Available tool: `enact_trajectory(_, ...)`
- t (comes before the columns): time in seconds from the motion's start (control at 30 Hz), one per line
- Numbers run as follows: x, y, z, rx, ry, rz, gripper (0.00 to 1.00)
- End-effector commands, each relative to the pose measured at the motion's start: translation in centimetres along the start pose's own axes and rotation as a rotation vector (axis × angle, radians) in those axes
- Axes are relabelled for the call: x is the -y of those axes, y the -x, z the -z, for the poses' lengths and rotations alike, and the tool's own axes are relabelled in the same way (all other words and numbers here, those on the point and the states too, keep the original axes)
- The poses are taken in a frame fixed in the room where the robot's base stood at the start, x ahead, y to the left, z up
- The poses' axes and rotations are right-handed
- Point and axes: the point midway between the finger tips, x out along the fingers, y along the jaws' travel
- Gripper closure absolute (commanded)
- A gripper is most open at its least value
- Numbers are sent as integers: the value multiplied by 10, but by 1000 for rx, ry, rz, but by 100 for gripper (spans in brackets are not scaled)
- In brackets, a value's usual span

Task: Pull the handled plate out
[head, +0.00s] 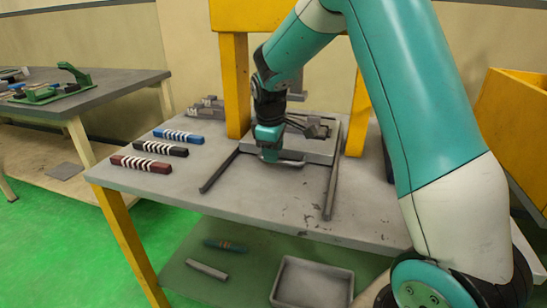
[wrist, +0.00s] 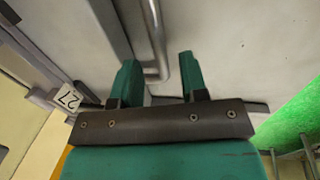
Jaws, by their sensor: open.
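The handled plate (head: 318,150) is a flat grey plate lying between two dark rails on the table, below the yellow frame. Its metal handle (head: 285,162) is on the front edge. My gripper (head: 268,152) is low over the handle's left part and hides some of it. In the wrist view the handle (wrist: 154,35) is a shiny bent bar with its curved end between the two open green fingers (wrist: 158,62). The fingers stand apart on either side of the bar, and I see no grip on it. How deep they reach around it I cannot tell.
The rails (head: 219,172) run forward over the grey table (head: 260,212), and the space between them is clear. Blue, black and red striped blocks (head: 160,150) lie to the left. Yellow posts (head: 234,85) flank the plate. A grey bin (head: 312,284) is on the lower shelf.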

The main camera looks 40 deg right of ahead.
Motion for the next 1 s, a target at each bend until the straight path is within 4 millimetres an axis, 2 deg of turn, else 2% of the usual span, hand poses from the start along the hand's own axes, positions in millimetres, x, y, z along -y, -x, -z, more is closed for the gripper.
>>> enact_trajectory(0.03, 0, -8, 0, 1, 0, 2, 60)
enact_trajectory(0.2, 0, -18, 0, 0, 0, 1, 60)
enact_trajectory(0.47, 0, -19, 0, -1, 0, 0, 60)
enact_trajectory(0.5, 0, -19, 0, -1, 0, 0, 62)
enact_trajectory(0.67, 0, -19, 0, -1, 1, 0, 99)
enact_trajectory(1.0, 5, -17, 2, 0, 2, 1, 100)
